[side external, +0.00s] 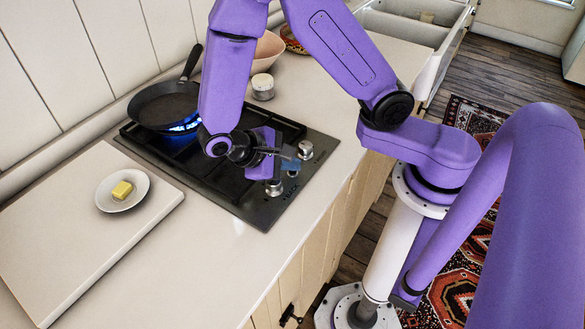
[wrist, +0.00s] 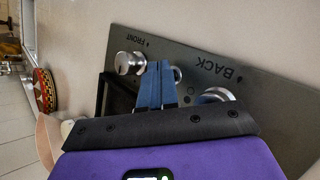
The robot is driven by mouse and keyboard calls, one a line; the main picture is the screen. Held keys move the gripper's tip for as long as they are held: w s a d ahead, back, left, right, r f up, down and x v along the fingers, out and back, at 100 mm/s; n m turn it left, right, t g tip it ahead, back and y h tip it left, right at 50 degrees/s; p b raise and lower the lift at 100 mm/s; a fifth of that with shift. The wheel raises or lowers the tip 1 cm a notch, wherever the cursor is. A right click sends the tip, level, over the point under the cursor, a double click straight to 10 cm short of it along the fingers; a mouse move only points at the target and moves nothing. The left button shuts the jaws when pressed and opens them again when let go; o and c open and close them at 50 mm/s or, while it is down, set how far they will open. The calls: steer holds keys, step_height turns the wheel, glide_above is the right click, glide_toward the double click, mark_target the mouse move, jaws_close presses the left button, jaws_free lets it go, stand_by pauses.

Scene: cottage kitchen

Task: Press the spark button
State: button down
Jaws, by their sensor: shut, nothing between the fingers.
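The black hob (side external: 265,214) has two silver knobs at its right end, the far one (side external: 305,149) and the near one (side external: 273,187). In the wrist view one knob (wrist: 128,62) sits by the word FRONT and the other (wrist: 215,95) by the word BACK. My gripper (side external: 290,163) is low over the panel between the knobs, its blue fingers closed together and empty. Its fingertips (wrist: 163,68) also show in the wrist view. A faint round mark beside the fingers may be the spark button, but I cannot tell. Contact with the panel is unclear.
A black pan (side external: 160,104) stands on the back burner with blue flame (side external: 184,127) under it. A white board (side external: 75,235) holds a plate (side external: 136,200) with butter (side external: 122,190). A small white jar (side external: 262,88) and pink bowl (side external: 268,50) stand behind the hob.

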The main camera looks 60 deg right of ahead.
mark_target(290, 175)
stand_by(0.4)
steer(key=shift+r, duration=0.4)
step_height(290, 175, up, 6)
stand_by(0.7)
steer(key=shift+d, duration=0.1)
stand_by(0.5)
steer(key=s+d+r+n+t+y, duration=0.2)
steer(key=s+n+y, duration=0.2)
steer(key=s, duration=0.1)
steer(key=s+d+r+n+t+y, duration=0.2)
steer(key=s+r+n+y, duration=0.1)
steer(key=s, duration=0.3)
steer(key=shift+s+n+y, duration=0.2)
steer(key=shift+n+y, duration=0.5)
steer(key=shift+y, duration=0.2)
steer(key=shift+d, duration=0.1)
stand_by(1.0)
